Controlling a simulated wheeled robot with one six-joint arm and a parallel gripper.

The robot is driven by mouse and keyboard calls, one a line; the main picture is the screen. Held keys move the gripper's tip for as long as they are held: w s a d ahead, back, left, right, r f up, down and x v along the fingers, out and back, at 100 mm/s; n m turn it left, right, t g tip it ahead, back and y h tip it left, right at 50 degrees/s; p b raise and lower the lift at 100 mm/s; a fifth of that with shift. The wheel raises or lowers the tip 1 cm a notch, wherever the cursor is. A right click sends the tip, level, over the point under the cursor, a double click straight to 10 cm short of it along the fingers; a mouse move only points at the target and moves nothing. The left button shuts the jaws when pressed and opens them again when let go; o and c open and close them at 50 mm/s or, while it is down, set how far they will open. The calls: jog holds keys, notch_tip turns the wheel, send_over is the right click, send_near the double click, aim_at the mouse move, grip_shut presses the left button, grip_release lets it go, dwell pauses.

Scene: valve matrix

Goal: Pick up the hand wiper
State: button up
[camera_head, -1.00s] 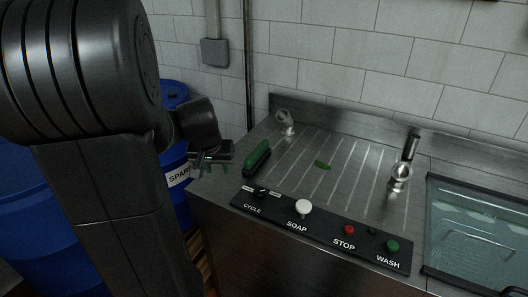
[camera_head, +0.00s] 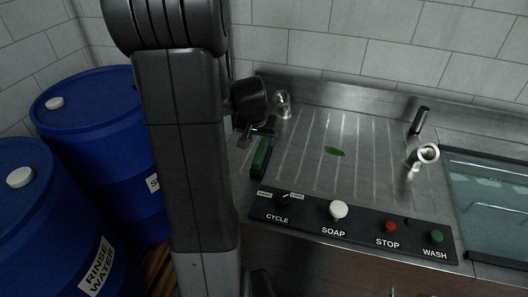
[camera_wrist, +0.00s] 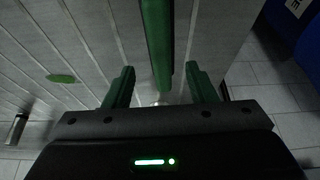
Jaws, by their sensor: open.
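The hand wiper, a green bar with a dark edge (camera_head: 261,158), lies on the left part of the ribbed metal counter (camera_head: 305,150). My gripper (camera_head: 260,131) is by its far end in the head view, with the arm hiding part of the area to the left. In the wrist view, the green wiper (camera_wrist: 158,42) runs down the middle towards the gap between the two green fingers of my gripper (camera_wrist: 160,86). The fingers are apart, one on each side of its line. I see no contact; the height above it is hard to tell.
A black panel (camera_head: 355,229) with knobs and buttons runs along the counter's front. A small metal fitting (camera_head: 281,104) stands near the gripper. A green leaf-shaped piece (camera_head: 334,151) lies mid-counter. Blue barrels (camera_head: 85,110) stand left, a glass-covered basin (camera_head: 490,205) right.

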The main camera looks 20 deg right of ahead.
aim_at(262, 145)
jog(key=shift+w+p+x, duration=0.2)
jog(key=shift+p+x, duration=0.15)
jog(key=shift+x, duration=1.45)
jog(key=shift+w+p+x, duration=0.2)
jog(key=shift+p+x, duration=0.15)
jog(key=shift+x, duration=1.45)
jog(key=shift+d+r, duration=0.15)
grip_shut()
jog(key=shift+r, duration=0.15)
notch_tip(262, 145, up, 10)
jog(key=shift+f+b, duration=0.1)
jog(key=shift+b, duration=0.3)
